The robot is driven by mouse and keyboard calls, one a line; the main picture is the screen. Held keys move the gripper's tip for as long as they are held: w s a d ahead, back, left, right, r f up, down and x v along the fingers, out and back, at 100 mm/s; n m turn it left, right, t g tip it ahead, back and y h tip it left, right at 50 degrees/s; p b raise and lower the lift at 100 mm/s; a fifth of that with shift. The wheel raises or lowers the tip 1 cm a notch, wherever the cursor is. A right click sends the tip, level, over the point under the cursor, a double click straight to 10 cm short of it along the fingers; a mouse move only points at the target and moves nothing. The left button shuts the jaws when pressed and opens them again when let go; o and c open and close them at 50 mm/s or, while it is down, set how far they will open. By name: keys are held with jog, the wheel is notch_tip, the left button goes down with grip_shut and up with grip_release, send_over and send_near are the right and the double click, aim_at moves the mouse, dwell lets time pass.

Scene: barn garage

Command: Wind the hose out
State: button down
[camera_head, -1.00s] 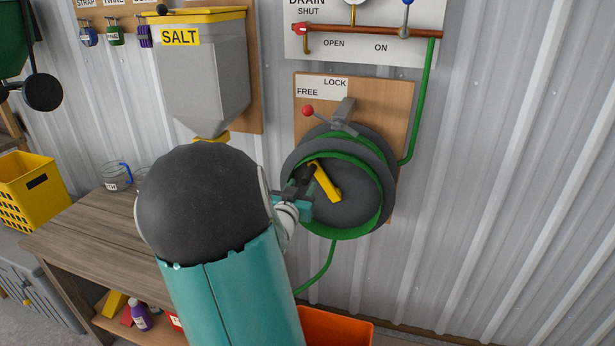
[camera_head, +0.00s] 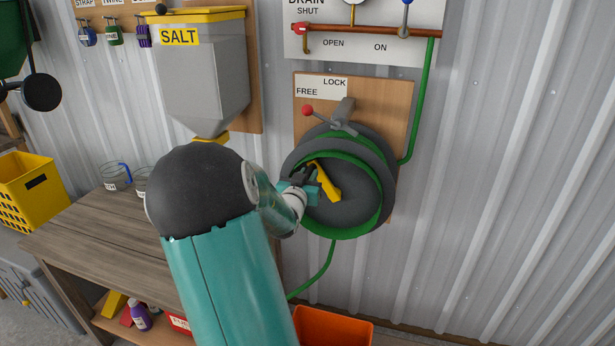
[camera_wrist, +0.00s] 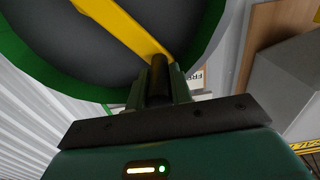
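The hose reel (camera_head: 350,205) is a grey drum with green hose (camera_head: 375,222) around it, mounted on a wooden board. A yellow crank (camera_head: 328,182) crosses its face. My gripper (camera_head: 308,185) is at the crank's upper-left end. In the wrist view the gripper (camera_wrist: 160,85) is shut on the crank's dark handle (camera_wrist: 160,68), with the yellow crank arm (camera_wrist: 125,28) just beyond. The hose's loose end (camera_head: 318,275) hangs from the reel down to the left, partly hidden by my arm. The lock lever's red knob (camera_head: 307,110) points left, under FREE.
An orange bin (camera_head: 335,325) stands on the floor below the reel. A wooden bench (camera_head: 100,225) with glass jugs (camera_head: 115,176) is at left, under the grey SALT hopper (camera_head: 203,85). A pipe panel (camera_head: 365,45) hangs above the reel. The corrugated wall to the right is clear.

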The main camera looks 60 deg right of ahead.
jog(key=shift+w, duration=0.1)
jog(key=w+f+n, duration=0.5)
jog(key=f+n, duration=0.5)
jog(key=n, duration=0.2)
jog(key=s+f+n, duration=0.7)
jog(key=f+n, duration=0.3)
jog(key=n, duration=0.3)
jog(key=shift+s+d+f, duration=0.15)
jog(key=shift+s+f, duration=0.1)
dwell(0.4)
jog(key=c, duration=1.3)
grip_release()
jog(key=shift+o, duration=0.2)
